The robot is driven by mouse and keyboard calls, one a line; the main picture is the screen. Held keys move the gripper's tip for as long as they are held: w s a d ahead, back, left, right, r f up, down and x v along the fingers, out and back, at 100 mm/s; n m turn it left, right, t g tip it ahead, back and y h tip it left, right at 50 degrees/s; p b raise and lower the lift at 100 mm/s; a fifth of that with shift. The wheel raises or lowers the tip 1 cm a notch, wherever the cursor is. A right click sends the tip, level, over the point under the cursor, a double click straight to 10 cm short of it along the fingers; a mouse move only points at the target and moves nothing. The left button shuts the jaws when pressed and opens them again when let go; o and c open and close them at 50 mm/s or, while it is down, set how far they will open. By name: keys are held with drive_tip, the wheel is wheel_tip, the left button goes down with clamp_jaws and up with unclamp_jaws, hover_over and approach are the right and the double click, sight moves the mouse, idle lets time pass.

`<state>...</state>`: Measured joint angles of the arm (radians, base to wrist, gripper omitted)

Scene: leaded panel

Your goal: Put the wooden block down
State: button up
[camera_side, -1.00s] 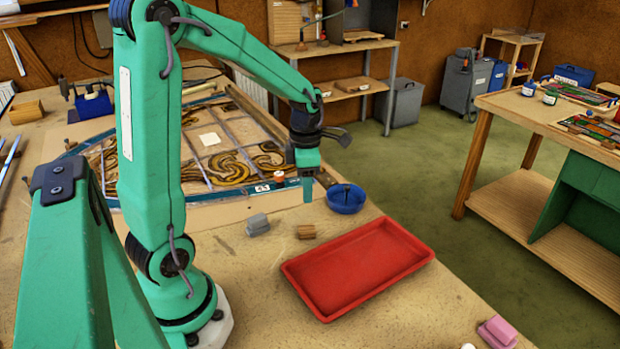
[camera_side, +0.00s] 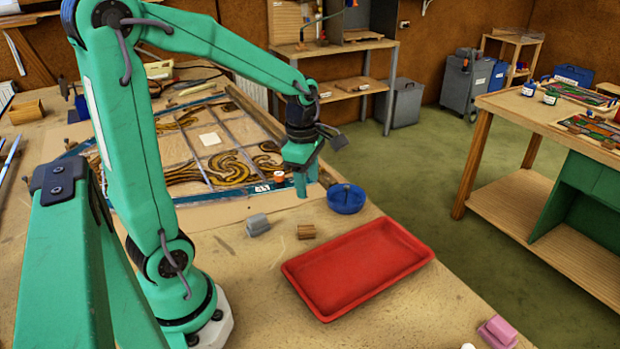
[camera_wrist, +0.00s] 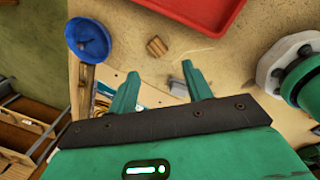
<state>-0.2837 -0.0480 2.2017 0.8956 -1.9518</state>
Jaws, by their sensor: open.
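The small wooden block (camera_side: 306,231) lies on the bench between a grey block and the red tray. It also shows in the wrist view (camera_wrist: 157,47), ahead of the fingers and apart from them. My gripper (camera_side: 302,185) hangs above the bench near the panel's corner, behind the wooden block in the side view. In the wrist view my gripper (camera_wrist: 158,80) has its two fingers spread with nothing held between them.
A red tray (camera_side: 358,268) lies right of the wooden block. A blue bowl (camera_side: 346,198) stands near the bench edge, and a grey block (camera_side: 258,224) lies left. The leaded panel (camera_side: 215,140) lies behind. A pink block (camera_side: 497,331) is at the front right.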

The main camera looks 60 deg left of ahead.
drive_tip(key=s+d+r+m+t, duration=0.2)
drive_tip(key=s+d+r+m, duration=0.2)
drive_tip(key=m, duration=0.8)
drive_tip(key=s+d+r+m+t, duration=0.2)
drive_tip(key=s+d+r+m, duration=0.2)
drive_tip(key=m, duration=0.9)
drive_tip(key=shift+s+d+m+t, duration=0.3)
drive_tip(key=shift+s+d, duration=0.35)
drive_tip(key=shift+s, duration=0.05)
